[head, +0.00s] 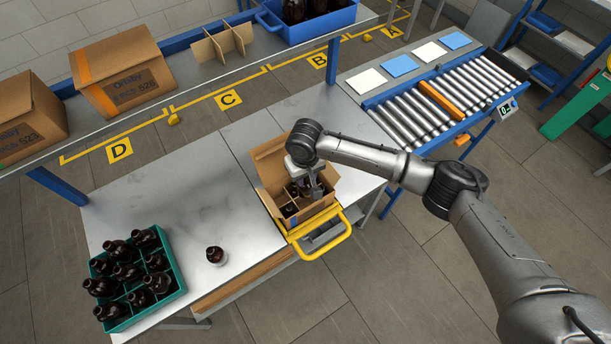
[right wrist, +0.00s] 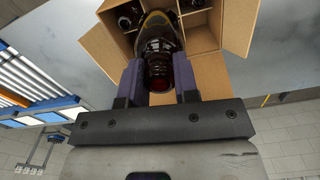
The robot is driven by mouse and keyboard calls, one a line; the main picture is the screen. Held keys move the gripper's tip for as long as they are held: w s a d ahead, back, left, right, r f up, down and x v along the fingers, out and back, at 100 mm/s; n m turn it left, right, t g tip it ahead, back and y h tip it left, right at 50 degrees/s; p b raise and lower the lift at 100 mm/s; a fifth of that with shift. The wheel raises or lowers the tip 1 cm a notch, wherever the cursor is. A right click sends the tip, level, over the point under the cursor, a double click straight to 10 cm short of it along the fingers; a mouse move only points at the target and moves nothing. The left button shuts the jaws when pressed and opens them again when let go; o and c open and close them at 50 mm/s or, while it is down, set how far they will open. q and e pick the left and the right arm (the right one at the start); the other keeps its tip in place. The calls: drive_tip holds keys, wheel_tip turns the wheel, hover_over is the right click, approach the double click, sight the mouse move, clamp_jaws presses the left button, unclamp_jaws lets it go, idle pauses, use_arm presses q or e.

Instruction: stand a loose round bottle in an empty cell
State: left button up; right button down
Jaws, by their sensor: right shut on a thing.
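My right gripper (head: 311,188) is over the open cardboard carton (head: 268,160) in the middle of the table. In the right wrist view the two fingers (right wrist: 160,82) are shut on a dark amber bottle (right wrist: 158,48) by its neck. The bottle's body points into the divided carton (right wrist: 100,45); how deep it sits is hard to tell. Other dark bottles show in cells beyond it, one at the upper left (right wrist: 128,17). Another round amber bottle (head: 215,254) stands loose on the table, left of the carton. My left gripper is not in view.
A green crate (head: 178,297) with several amber bottles stands at the table's left. A yellow handled frame (head: 325,243) sits at the carton's front. A shelf with boxes (head: 122,75) runs behind, and a roller conveyor (head: 425,105) is at the right. Table left of the carton is mostly clear.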

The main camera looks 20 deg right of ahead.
drive_tip(key=shift+f+b, duration=1.7)
drive_tip(key=shift+b, duration=0.7)
drive_tip(key=shift+f, duration=1.05)
drive_tip(key=shift+f+b, duration=0.45)
drive_tip(key=shift+f, duration=1.1)
wheel_tip(320, 180, down, 3)
drive_tip(key=shift+r+b, duration=0.1)
drive_tip(key=shift+b, duration=0.3)
drive_tip(key=shift+f, duration=0.4)
